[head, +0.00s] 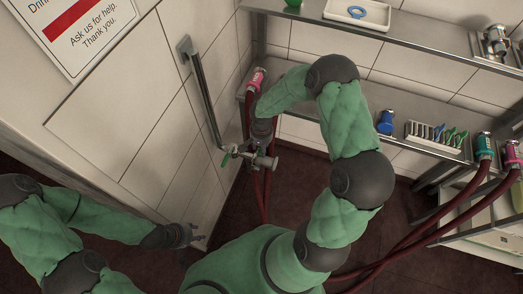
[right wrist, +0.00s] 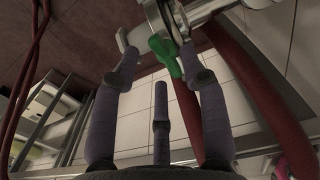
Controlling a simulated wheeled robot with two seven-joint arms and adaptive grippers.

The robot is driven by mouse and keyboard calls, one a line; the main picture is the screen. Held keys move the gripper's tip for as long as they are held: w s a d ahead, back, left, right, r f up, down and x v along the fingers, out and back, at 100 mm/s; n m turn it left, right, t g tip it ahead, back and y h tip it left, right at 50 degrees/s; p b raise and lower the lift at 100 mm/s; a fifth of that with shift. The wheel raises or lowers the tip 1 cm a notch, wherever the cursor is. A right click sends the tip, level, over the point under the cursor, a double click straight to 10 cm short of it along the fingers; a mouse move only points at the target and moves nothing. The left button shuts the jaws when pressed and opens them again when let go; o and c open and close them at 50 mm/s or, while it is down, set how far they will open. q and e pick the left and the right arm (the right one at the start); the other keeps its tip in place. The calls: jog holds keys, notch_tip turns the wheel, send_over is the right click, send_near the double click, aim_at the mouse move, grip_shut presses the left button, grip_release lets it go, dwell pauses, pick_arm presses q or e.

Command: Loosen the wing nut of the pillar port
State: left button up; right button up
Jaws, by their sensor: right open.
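I see no clear contact. My left gripper (head: 192,235) is low at the left, apart from the port; its fingers are small and dark.
A metal bar (head: 205,98) runs down the wall to near the port. Dark red hoses (head: 425,232) hang at the port and loop at the right. A shelf (head: 400,45) holds a tray (head: 357,14); a lower shelf carries a blue item (head: 386,122) and a rack (head: 436,136).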

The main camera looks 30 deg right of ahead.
jog(key=shift+f, duration=1.25)
grip_shut()
